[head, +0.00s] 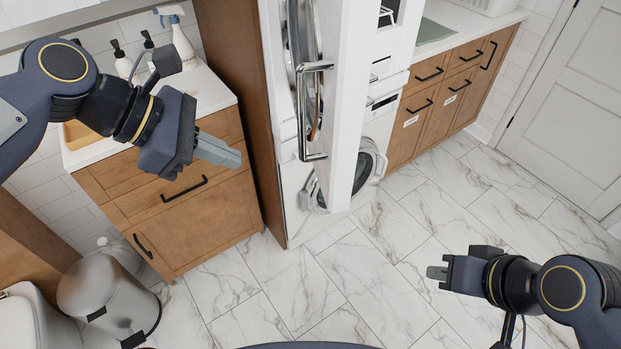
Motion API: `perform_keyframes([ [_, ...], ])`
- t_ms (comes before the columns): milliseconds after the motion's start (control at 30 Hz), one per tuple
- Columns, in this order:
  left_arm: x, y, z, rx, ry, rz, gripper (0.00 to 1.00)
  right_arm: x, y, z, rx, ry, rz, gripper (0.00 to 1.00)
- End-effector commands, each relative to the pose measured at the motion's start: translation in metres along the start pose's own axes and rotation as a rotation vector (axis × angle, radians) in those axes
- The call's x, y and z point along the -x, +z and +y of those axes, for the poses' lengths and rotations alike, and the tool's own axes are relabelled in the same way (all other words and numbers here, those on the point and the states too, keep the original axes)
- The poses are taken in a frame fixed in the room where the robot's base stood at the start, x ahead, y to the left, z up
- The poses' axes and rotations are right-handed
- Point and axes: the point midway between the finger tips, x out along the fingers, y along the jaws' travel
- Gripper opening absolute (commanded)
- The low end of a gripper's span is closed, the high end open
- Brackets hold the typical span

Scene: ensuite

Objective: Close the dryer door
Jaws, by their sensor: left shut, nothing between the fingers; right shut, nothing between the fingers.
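The white dryer door (347,110) stands open, seen nearly edge-on, in the upper middle of the head view. A long chrome handle (302,112) is on its left side. The white dryer is in a tall wooden cabinet (240,100), and the door hides much of it. My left gripper (226,155) is shut and empty, in front of the wooden vanity, left of the door and apart from it. My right gripper (432,272) is shut and empty over the floor at the lower right, well away from the door.
A white washer with a round door (366,170) stands low behind the dryer door. A wooden vanity (190,240) with bottles and a metal bin (105,290) are at left. Drawers (440,105) and a white room door (570,100) are at right. The marble floor (300,285) in the middle is clear.

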Motion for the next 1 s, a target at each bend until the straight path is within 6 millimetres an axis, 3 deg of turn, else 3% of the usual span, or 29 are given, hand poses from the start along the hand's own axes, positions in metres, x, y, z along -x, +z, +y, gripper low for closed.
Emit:
perform_keyframes([
  [100,0.000,0.012,0.005,0.094,-0.023,-0.011,0.00,0.002,-0.001,-0.001,0.000,0.000,0.000,0.00],
  [267,-0.012,0.014,0.005,0.117,-0.028,-0.014,0.00,0.001,0.000,0.000,0.000,0.000,0.000,0.00],
  [700,-0.101,0.014,0.002,0.114,-0.029,-0.010,0.00,-0.004,0.002,0.002,0.000,0.000,0.000,0.00],
  [1000,-0.125,0.041,0.005,0.112,-0.026,-0.012,0.00,0.002,-0.001,-0.001,0.000,0.000,0.000,0.00],
])
